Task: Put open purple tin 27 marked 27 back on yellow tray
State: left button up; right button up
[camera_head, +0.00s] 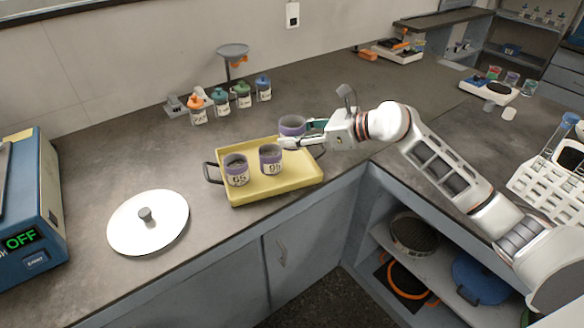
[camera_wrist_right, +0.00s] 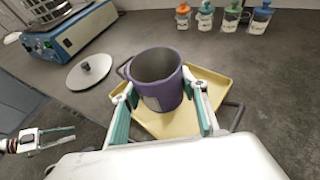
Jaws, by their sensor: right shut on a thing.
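My right gripper (camera_head: 303,136) is shut on an open purple tin (camera_head: 292,125), which it holds upright at the back right edge of the yellow tray (camera_head: 290,188). In the right wrist view the tin (camera_wrist_right: 158,68) sits between both fingers, its open mouth facing up, with the tray (camera_wrist_right: 212,86) behind and below it. No number is readable on it, and I cannot tell its exact height above the tray. My left gripper (camera_wrist_right: 70,136) shows at the lower left of the right wrist view, empty, its fingers apart.
Two other purple-rimmed tins, one marked 65 (camera_head: 236,171) and another (camera_head: 271,159), stand on the tray. A round white lid (camera_head: 148,222) lies left of it. Several small coloured-lid jars (camera_head: 220,101) stand behind. A blue machine (camera_head: 35,215) is at far left.

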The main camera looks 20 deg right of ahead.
notch_tip(320, 180, down, 7)
jog(key=shift+r+b, duration=0.15)
jog(key=shift+b, duration=0.2)
jog(key=shift+f, duration=0.6)
notch_tip(320, 180, down, 3)
jog(key=shift+f+b, duration=0.15)
jog(key=shift+b, duration=0.15)
jog(key=shift+f, duration=0.1)
jog(key=shift+f, duration=0.15)
jog(key=o, duration=1.2)
